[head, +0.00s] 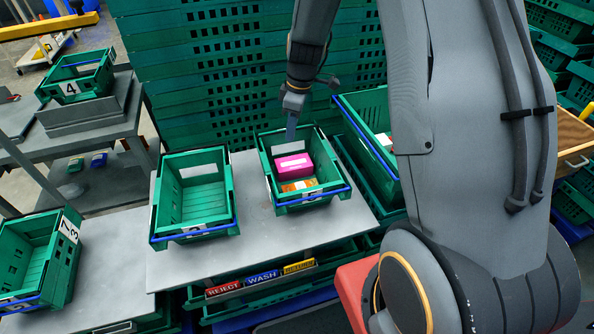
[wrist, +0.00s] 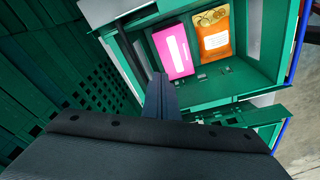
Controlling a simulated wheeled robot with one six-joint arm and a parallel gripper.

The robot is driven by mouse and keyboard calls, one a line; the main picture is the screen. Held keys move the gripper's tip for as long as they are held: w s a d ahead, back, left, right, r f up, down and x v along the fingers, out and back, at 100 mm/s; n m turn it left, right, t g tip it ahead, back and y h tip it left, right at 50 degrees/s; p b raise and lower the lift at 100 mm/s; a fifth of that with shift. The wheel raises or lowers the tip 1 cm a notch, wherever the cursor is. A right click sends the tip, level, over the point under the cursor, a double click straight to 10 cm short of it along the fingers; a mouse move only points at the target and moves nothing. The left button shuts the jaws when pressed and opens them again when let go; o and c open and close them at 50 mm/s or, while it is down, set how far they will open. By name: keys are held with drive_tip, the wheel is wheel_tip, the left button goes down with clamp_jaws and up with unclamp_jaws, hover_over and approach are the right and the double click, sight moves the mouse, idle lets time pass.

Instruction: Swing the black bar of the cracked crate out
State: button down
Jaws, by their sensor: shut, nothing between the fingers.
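A green crate (head: 262,152) holds a pink box (head: 293,166) and an orange packet (head: 298,185). The wrist view also shows this crate (wrist: 240,87), the pink box (wrist: 173,52) and the orange packet (wrist: 212,35). My gripper (head: 291,132) is shut and empty at the crate's back rim. In the wrist view my gripper (wrist: 160,84) reaches over the crate's edge beside the pink box; I cannot tell if it touches the crate. A blue bar (head: 313,198) lies along the crate's front.
An empty green crate (head: 165,205) stands to the left on the same grey table (head: 255,235). A larger green crate (head: 350,112) stands close on the right. Stacked green crates (head: 220,60) form a wall behind. Reject, wash and return labels (head: 262,277) sit below the table's front.

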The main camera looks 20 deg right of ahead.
drive_tip(key=shift+w, duration=0.4)
drive_tip(key=shift+w+b, duration=0.3)
drive_tip(key=shift+w, duration=0.35)
idle(0.7)
wheel_tip(320, 180, up, 8)
drive_tip(key=s+p, duration=0.1)
drive_tip(key=p, duration=0.4)
idle(0.6)
drive_tip(key=s+r+m, duration=0.2)
drive_tip(key=s+m, duration=0.4)
drive_tip(key=s, duration=0.6)
drive_tip(key=s+r+m+h+b, duration=0.1)
drive_tip(key=s+r+m, duration=0.2)
drive_tip(key=s, duration=0.9)
drive_tip(key=m, duration=0.3)
drive_tip(key=shift+a+r+h, duration=0.2)
drive_tip(key=shift+a+h, duration=0.1)
